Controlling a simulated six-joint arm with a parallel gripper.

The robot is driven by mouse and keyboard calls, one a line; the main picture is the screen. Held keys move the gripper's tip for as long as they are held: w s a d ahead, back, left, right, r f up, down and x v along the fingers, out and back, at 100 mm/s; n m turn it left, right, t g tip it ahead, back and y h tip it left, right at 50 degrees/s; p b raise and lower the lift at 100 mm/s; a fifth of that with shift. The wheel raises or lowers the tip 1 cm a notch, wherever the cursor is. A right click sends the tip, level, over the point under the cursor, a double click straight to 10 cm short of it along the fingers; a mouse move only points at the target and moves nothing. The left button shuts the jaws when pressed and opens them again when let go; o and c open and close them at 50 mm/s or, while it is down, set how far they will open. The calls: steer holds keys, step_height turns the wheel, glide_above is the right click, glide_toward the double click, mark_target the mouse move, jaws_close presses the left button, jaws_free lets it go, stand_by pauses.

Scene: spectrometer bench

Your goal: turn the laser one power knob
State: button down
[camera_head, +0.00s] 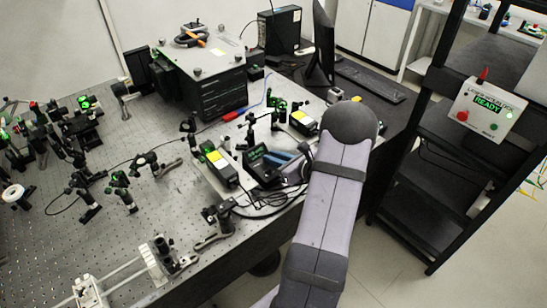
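The laser one power knob cannot be made out. Two grey boxes with yellow labels, which look like laser heads, sit on the bench: a nearer one (217,165) and a farther one (303,122). Between them is a dark controller (258,158) with a small green display and a blue part on its right side. Any knob on it is too small to tell, and I cannot tell which unit is laser one. My arm rises from the bottom centre and bends beside the bench's right edge.
An interlock box (485,108) reading READY hangs on a black rack (420,180) at right. Optics mounts crowd the perforated bench (150,215). Loose black cables (265,203) lie near the controller. A monitor (322,45) and keyboard (370,82) stand behind my arm.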

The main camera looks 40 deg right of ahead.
steer(key=shift+d+n+y, duration=0.1)
steer(key=shift+n+y, duration=0.2)
steer(key=shift+n+y+b, duration=0.4)
steer(key=shift+y+b, duration=0.1)
steer(key=shift+b, duration=0.1)
steer(key=shift+n+y, duration=0.4)
steer(key=shift+y, duration=0.1)
steer(key=c, duration=2)
jaws_free()
steer(key=shift+s+d, duration=0.1)
steer(key=b+v, duration=0.2)
steer(key=v, duration=0.5)
steer(key=shift+r+b, duration=0.2)
steer(key=shift+b, duration=0.1)
